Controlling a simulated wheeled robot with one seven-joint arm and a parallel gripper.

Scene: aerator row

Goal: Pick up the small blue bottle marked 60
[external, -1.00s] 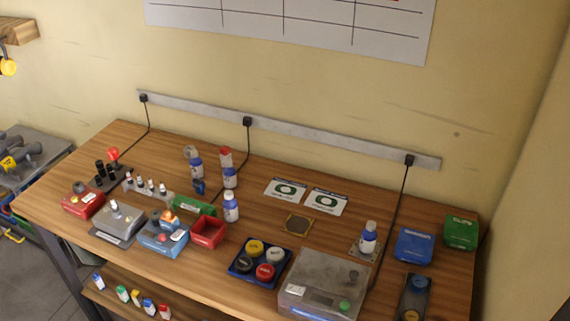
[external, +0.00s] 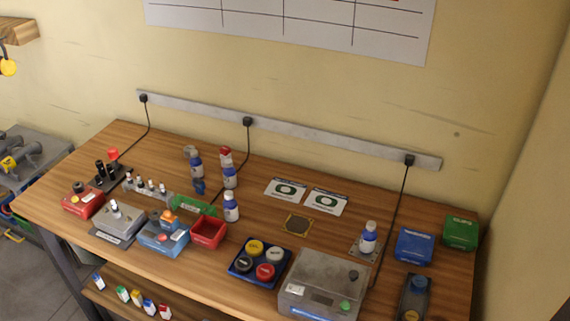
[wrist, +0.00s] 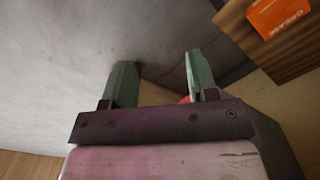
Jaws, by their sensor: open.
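Several white bottles with blue bands stand on the wooden bench in the external view: two at the back, a back left bottle (external: 196,168) and a back middle bottle (external: 229,178), one in front of them (external: 231,208), and one at the right on a small plate (external: 368,238). A small dark blue item (external: 198,187) is beside the back left bottle. Markings are too small to read, so I cannot tell which is marked 60. My gripper (wrist: 158,62) shows in the wrist view, open, with nothing between its greenish fingers, facing a grey surface.
The bench (external: 262,218) holds a red bin (external: 209,232), a tray of round caps (external: 257,262) and a grey scale-like device (external: 322,283). Small coloured containers (external: 122,293) stand on the lower shelf. An orange grease label (wrist: 282,14) is at upper right in the wrist view.

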